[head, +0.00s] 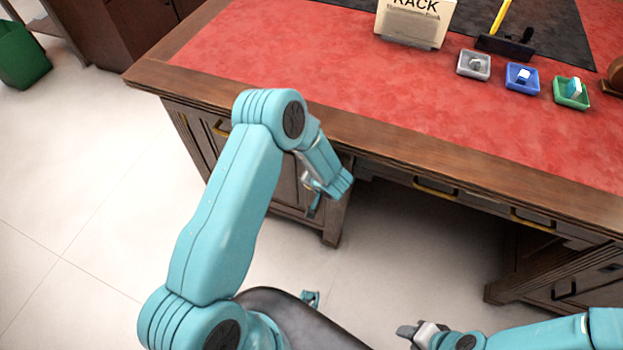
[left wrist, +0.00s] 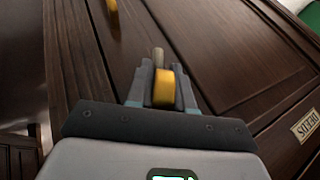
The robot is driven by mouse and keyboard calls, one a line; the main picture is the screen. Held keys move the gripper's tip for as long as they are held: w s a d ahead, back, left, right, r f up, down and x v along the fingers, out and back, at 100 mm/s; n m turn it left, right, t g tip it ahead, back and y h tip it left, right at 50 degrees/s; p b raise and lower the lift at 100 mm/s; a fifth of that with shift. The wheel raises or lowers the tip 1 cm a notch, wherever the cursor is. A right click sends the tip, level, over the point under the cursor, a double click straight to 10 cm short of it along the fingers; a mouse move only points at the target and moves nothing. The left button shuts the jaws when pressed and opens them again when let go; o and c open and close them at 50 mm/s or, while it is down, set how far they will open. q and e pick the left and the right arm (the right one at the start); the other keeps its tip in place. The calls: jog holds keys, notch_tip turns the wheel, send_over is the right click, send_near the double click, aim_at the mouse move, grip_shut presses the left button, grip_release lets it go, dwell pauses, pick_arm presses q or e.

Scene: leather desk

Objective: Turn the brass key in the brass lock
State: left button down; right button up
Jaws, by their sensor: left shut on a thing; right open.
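My left gripper (head: 318,197) is low in front of the desk's dark wooden pedestal in the head view. In the left wrist view the left gripper (left wrist: 165,80) is shut on a brass-coloured piece, which appears to be the brass key (left wrist: 164,92). A short greyish stub shows just beyond it against the wooden panel. The brass lock cannot be made out; the gripper and key cover that spot. My right gripper (head: 412,331) is open and empty at the bottom of the head view, away from the desk.
The desk (head: 350,133) has a red leather top with a sign (head: 413,22) and small grey (head: 473,65), blue (head: 521,78) and green (head: 571,93) trays. A brass handle (left wrist: 112,17) and a DEEDS label (left wrist: 306,126) are on the front. A green bin (head: 22,55) stands left; the floor is clear.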

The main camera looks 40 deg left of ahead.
dwell(0.3)
pick_arm(q)
jog(key=shift+r+y, duration=0.1)
jog(key=shift+y, duration=0.5)
jog(key=shift+a+m+y, duration=0.15)
jog(key=shift+m+y, duration=0.15)
jog(key=shift+y, duration=0.2)
jog(key=shift+a+r+y, duration=0.1)
jog(key=shift+r+y, duration=0.05)
jog(key=shift+y, duration=0.25)
